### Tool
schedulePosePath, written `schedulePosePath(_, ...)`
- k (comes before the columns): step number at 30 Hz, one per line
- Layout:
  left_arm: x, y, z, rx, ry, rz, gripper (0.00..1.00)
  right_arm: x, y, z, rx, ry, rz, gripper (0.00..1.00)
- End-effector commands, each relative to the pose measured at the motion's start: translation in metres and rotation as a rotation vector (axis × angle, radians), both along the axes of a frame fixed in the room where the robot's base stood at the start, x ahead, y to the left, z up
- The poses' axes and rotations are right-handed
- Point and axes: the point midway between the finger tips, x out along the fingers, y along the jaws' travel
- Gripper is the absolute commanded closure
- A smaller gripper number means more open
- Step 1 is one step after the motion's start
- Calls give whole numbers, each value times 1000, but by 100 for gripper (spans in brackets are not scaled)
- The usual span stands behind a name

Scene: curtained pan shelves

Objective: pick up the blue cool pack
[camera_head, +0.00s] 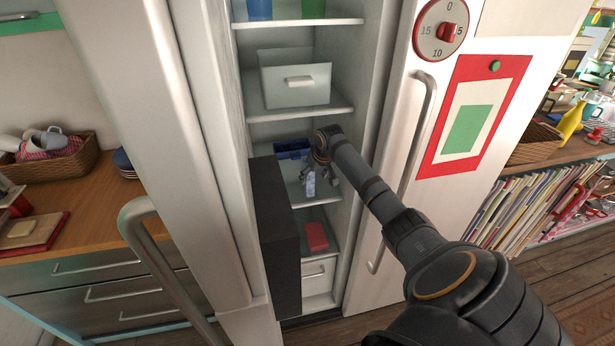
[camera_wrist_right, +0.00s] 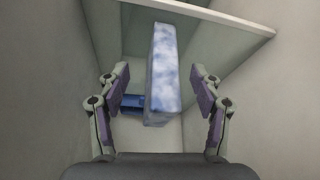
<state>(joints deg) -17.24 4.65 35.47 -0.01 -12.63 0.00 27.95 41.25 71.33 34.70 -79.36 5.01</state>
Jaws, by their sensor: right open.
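The blue cool pack (camera_head: 311,184) is a pale blue-and-white mottled block on a middle shelf of the open fridge-like cabinet. In the right wrist view the cool pack (camera_wrist_right: 162,75) stands narrow and upright in the picture, between my right gripper's spread fingers (camera_wrist_right: 160,95). Gaps show on both sides of it, so neither finger touches it. In the head view my right gripper (camera_head: 320,177) reaches into the cabinet at the pack and partly hides it. My left gripper is not in view.
A dark blue container (camera_head: 291,149) sits behind the pack. A white drawer bin (camera_head: 295,85) is on the shelf above, and a red block (camera_head: 316,236) on the shelf below. A tall dark panel (camera_head: 274,235) stands at the opening's left. The door handle (camera_head: 411,150) is beside my arm.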

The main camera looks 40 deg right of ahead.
Motion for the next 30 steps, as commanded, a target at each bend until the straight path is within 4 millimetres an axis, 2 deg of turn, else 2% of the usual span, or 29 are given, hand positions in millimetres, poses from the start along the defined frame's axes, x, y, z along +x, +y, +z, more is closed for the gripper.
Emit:
schedulePosePath(5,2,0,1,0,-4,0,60,4,-1,0,0,-1,-2,34)
schedulePosePath(16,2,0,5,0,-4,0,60,49,-14,0,3,-1,-1,34)
schedulePosePath(20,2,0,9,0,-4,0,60,50,-16,-10,1,2,-1,34)
schedulePosePath(27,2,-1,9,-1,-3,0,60,51,-16,-12,-1,0,1,34)
schedulePosePath(30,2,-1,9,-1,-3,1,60,51,-16,-12,-1,0,0,46)
